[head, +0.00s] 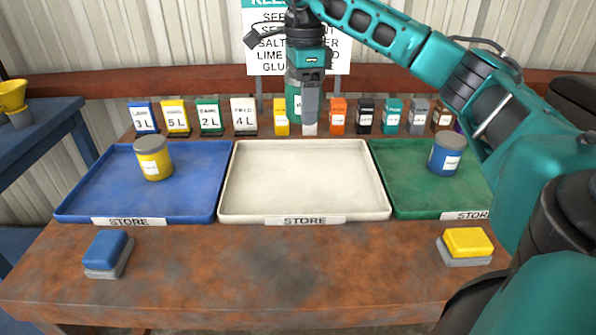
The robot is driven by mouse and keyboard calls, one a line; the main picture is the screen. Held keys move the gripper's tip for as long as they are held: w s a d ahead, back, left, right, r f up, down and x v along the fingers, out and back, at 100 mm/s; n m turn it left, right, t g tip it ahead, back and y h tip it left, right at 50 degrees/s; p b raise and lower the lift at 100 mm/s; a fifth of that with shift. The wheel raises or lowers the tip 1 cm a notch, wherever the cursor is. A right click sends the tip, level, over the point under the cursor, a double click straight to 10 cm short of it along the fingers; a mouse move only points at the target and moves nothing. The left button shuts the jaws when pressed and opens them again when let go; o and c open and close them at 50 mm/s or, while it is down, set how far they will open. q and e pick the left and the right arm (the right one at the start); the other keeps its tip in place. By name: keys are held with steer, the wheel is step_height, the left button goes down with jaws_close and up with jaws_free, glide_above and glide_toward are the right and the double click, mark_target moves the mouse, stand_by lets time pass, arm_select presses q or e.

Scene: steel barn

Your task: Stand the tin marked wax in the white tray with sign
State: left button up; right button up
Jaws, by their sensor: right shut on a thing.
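My right gripper (310,105) comes in from the upper right, points down and is shut on a green tin (292,98). The tin has a pale label with a letter like W; the gripper hides much of it, so I cannot read the whole word. The tin looks upright and shows above the far edge of the white tray (304,208). This tray is empty and has a STORE sign (304,221) on its front edge. My left gripper is not in view.
A blue tray (85,205) at left holds a yellow tin (154,160). A green tray (410,205) at right holds a blue tin (445,155). Several cards (209,117) and small boxes (338,117) line the back. Blue (108,250) and yellow (467,243) blocks lie in front.

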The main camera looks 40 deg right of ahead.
mark_target(303, 179)
step_height(303, 179, down, 15)
steer(key=shift+b, duration=0.85)
steer(key=shift+f, duration=0.15)
steer(key=o, duration=1.2)
steer(key=shift+o, duration=0.2)
step_height(303, 179, up, 12)
steer(key=shift+r+p, duration=0.2)
steer(key=shift+p, duration=0.6)
